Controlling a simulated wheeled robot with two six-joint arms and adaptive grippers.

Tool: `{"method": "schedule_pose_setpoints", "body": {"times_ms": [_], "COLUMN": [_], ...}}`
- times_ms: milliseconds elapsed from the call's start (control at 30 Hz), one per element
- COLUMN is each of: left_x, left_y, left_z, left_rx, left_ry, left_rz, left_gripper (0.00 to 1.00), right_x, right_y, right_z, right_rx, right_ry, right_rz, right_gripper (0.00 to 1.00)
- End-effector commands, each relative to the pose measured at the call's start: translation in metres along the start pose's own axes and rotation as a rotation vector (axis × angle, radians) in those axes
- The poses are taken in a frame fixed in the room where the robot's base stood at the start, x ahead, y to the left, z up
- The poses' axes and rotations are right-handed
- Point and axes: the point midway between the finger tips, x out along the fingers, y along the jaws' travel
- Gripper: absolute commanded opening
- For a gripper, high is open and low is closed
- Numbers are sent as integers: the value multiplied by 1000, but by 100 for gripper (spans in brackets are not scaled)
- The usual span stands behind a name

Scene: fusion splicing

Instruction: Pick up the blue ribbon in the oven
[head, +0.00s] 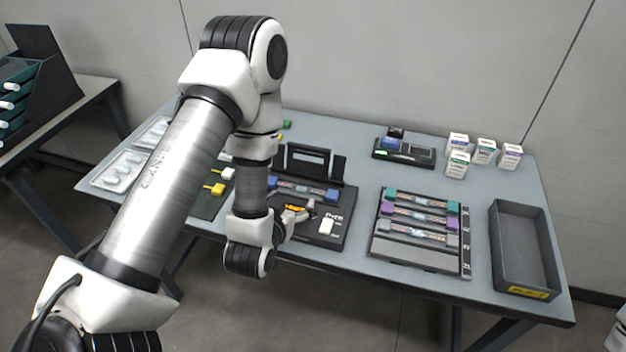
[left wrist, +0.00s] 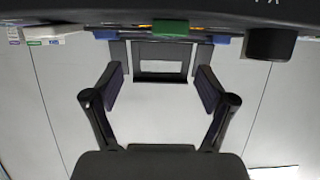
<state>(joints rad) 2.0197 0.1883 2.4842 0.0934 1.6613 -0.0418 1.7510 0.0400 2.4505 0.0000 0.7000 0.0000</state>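The blue ribbon (head: 302,190) lies across the black oven (head: 330,222), whose lid (head: 308,163) stands open behind it. It has a blue block at each end and a patterned middle. My left gripper (head: 297,209) is low at the oven's front, just in front of the ribbon, partly hidden by my wrist. In the left wrist view its two fingers (left wrist: 160,80) are spread with nothing between them. There the blue ribbon ends (left wrist: 222,40) show near the top, on either side of a green block (left wrist: 170,28). My right gripper is out of view.
A rack (head: 415,258) with teal, purple and grey ribbons lies right of the oven. An empty dark tray (head: 503,240) is at the far right. A splicer-like device (head: 405,153) and several small boxes (head: 484,152) stand behind. White trays (head: 122,170) lie at the left.

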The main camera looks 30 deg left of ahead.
Motion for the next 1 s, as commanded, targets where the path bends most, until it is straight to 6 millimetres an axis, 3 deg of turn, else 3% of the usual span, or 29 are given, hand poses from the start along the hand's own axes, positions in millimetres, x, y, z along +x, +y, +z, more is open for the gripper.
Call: {"method": "schedule_pose_setpoints", "body": {"times_ms": [67,400,633,800,1000], "left_x": [13,64,67,67,67], "left_y": [0,-3,-3,-3,-3], "left_z": [5,4,6,6,6], "left_rx": [-2,0,1,1,1], "left_ry": [1,-4,-7,-7,-8], "left_rz": [-1,1,1,2,2], "left_gripper": [81,81,81,21,19], "right_x": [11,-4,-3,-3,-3], "right_y": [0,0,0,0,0], "right_z": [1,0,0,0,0], "right_rx": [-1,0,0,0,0], "right_ry": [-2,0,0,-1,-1], "right_rz": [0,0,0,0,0], "right_gripper": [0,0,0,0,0]}}
